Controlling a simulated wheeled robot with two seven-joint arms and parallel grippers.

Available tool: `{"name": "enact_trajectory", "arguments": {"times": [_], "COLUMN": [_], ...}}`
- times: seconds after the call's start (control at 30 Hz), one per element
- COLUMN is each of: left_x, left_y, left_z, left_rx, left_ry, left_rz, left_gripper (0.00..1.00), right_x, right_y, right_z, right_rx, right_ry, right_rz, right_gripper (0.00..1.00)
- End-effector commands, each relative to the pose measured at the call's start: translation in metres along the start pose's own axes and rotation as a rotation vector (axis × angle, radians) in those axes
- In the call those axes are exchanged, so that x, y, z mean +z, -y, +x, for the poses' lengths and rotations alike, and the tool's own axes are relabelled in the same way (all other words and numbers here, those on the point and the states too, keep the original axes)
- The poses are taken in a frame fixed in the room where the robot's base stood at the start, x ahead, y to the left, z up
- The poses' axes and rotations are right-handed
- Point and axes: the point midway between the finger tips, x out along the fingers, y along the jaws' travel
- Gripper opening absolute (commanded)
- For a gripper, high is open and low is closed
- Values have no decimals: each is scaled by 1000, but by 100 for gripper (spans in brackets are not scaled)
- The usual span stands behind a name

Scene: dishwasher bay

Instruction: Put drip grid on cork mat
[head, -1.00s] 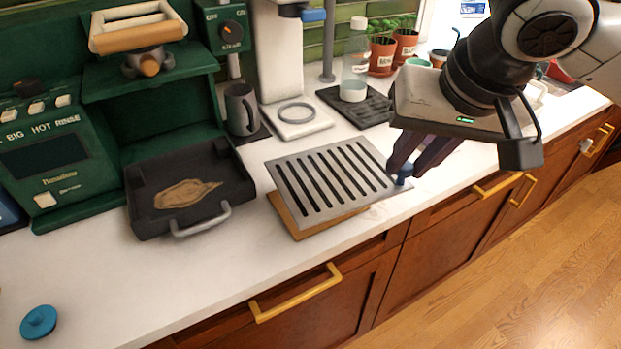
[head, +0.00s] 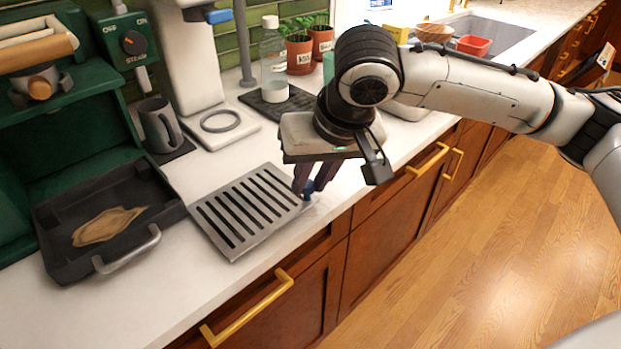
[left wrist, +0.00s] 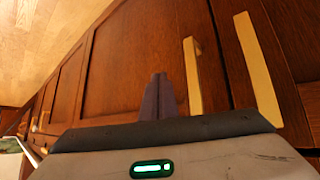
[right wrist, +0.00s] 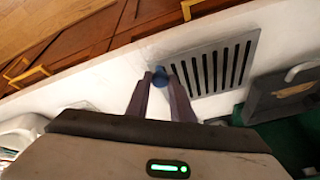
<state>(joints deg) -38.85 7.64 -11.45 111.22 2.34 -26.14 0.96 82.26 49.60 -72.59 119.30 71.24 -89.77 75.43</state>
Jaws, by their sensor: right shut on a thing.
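The drip grid (head: 246,209), a grey slotted metal plate, lies about level at the counter's front edge. A small blue knob (head: 308,187) sits at its right corner. My right gripper (head: 304,183) is shut on this knob, pointing down. The right wrist view also shows the grid (right wrist: 217,66) beyond the fingertips, with the blue knob (right wrist: 160,77) between them. The cork mat does not show now; the grid may be covering it, and I cannot tell whether they touch. My left gripper (left wrist: 158,80) shows only in the left wrist view, its fingers together, empty, facing cabinet doors.
A black tray (head: 60,225) with a handle stands left of the grid. A grey mug (head: 160,125), a white machine base (head: 222,138) and a dark drying mat (head: 290,108) are behind it. Clear counter lies in front of the tray.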

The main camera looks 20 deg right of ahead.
Motion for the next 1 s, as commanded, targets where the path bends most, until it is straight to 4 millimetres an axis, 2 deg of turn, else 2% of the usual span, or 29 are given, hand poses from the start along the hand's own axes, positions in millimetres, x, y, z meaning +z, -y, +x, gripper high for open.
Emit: {"name": "enact_trajectory", "arguments": {"times": [0.27, 0.3, 0.4, 0.77, 0.87, 1.0], "left_x": [0, 1, 4, 12, 10, 7], "left_y": [0, 0, 0, 1, 0, 0], "left_z": [-1, -1, -1, -1, -2, -5], "left_rx": [-1, -1, -1, -2, -2, -3], "left_ry": [1, 3, 8, 22, 22, 19], "left_rz": [-1, -1, -2, -4, -4, -5], "left_gripper": [0, 0, 0, 0, 0, 0], "right_x": [0, 0, 0, -1, -2, -2], "right_y": [0, 0, 0, 0, 1, 1], "right_z": [1, 2, 1, -1, -13, -42], "right_rx": [-1, -1, -1, 0, -1, -2], "right_ry": [-1, -1, -2, -3, -4, -5], "right_rz": [1, 0, 0, 0, 0, 1], "right_gripper": [0, 22, 39, 39, 39, 39]}}
